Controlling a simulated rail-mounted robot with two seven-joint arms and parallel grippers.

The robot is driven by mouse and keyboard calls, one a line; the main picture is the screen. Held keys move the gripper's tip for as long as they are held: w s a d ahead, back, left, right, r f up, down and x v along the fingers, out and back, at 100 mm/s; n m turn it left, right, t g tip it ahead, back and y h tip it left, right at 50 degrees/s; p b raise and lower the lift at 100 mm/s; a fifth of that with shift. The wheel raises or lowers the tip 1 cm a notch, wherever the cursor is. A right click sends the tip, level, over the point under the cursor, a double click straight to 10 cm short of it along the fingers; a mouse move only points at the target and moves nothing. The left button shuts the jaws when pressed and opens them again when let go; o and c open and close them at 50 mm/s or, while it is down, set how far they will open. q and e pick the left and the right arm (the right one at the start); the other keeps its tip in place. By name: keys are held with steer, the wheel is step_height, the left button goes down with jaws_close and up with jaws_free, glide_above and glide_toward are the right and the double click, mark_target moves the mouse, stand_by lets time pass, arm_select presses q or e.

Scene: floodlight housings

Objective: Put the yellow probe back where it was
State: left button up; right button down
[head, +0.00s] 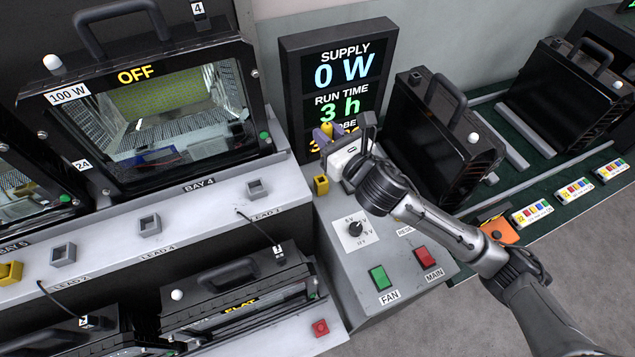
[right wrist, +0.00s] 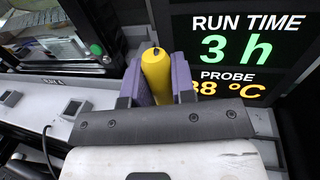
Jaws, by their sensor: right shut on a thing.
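The yellow probe (right wrist: 156,72) is held between the two purple fingers of my right gripper (head: 326,134). In the right wrist view it stands out between the fingers, with a small dark tip at its top end. In the head view only a little yellow of the probe (head: 326,128) shows, in front of the display. A small yellow square holder (head: 320,184) sits on the grey bench just below and left of my right gripper, apart from the probe. Another yellow holder (head: 11,272) is at the far left. My left gripper is not in view.
The display (head: 339,75) reads supply 0 W and run time 3 h; its probe line is partly covered. Bay 4 (head: 150,100) shows OFF. Grey holders (head: 149,225) line the ledge. A dial (head: 355,229), green FAN button (head: 380,277) and red MAIN button (head: 427,257) are nearby.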

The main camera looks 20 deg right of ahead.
step_height(320, 180, down, 9)
steer(key=w+b, duration=0.1)
steer(key=b, duration=0.1)
steer(key=shift+w+a+y+b, duration=0.25)
steer(key=shift+y+b, duration=0.05)
steer(key=shift+b, duration=0.05)
steer(key=shift+f, duration=0.25)
steer(key=c, duration=1)
jaws_free()
steer(key=shift+o, duration=0.2)
steer(key=p+v, duration=0.1)
steer(key=v, duration=1.1)
steer(key=shift+r, duration=0.25)
